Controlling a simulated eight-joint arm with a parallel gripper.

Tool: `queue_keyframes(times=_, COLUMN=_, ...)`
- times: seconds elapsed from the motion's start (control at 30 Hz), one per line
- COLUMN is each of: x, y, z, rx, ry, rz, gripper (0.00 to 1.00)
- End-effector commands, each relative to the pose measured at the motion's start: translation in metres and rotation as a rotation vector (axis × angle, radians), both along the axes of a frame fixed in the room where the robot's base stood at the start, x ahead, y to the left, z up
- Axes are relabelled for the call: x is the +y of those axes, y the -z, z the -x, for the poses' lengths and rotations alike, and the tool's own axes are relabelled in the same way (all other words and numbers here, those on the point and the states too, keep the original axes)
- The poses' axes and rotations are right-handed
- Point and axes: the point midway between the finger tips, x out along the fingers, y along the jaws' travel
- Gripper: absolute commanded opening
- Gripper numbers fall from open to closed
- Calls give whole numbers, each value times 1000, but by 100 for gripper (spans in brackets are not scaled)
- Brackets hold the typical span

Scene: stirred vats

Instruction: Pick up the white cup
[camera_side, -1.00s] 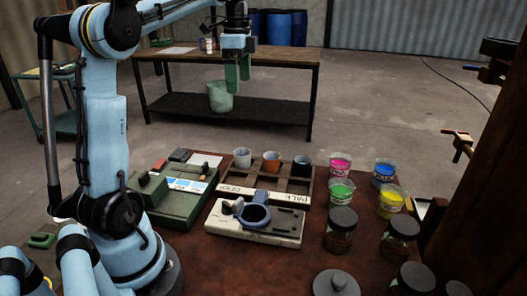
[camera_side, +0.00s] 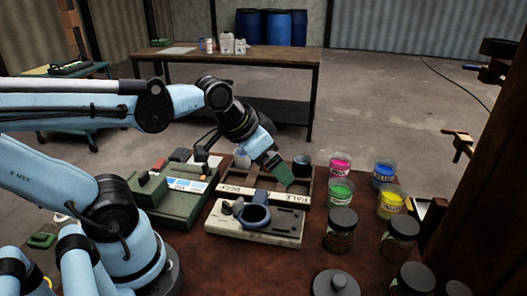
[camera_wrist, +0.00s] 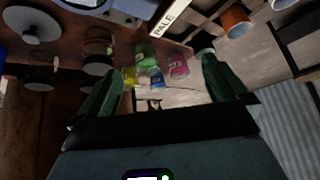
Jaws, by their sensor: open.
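The white cup (camera_side: 241,158) stands upright at the left end of the wooden rack (camera_side: 262,184) in the side view, partly hidden by my arm. A pale cup at the top right edge of the wrist view (camera_wrist: 282,4) appears to be the same cup, cut off by the frame. My gripper (camera_side: 281,170) is tilted down over the rack, to the right of the white cup and apart from it. In the wrist view its green fingers (camera_wrist: 162,68) are spread with nothing held between them.
An orange cup (camera_wrist: 236,22) and a dark cup (camera_side: 302,165) stand in the rack near my gripper. Cups of pink (camera_side: 340,165), blue (camera_side: 384,172), green (camera_side: 341,192) and yellow paint (camera_side: 391,204) stand right. A grey fixture (camera_side: 255,222) lies in front, a green machine (camera_side: 178,205) left.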

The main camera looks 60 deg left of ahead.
Motion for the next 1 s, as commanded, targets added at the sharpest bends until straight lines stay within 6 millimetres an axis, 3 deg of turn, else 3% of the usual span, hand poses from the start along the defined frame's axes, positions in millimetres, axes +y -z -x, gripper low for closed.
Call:
queue_keyframes(times=0.07, x=-8, y=9, z=6, rx=-25, ry=-19, rz=29, gripper=100)
queue_keyframes(times=0.2, x=-12, y=14, z=9, rx=-43, ry=-39, rz=54, gripper=81)
queue_keyframes(times=0.7, x=-9, y=14, z=7, rx=-26, ry=-65, rz=51, gripper=81)
queue_keyframes(times=1.0, x=24, y=20, z=-15, rx=116, ry=-403, rz=-9, gripper=81)
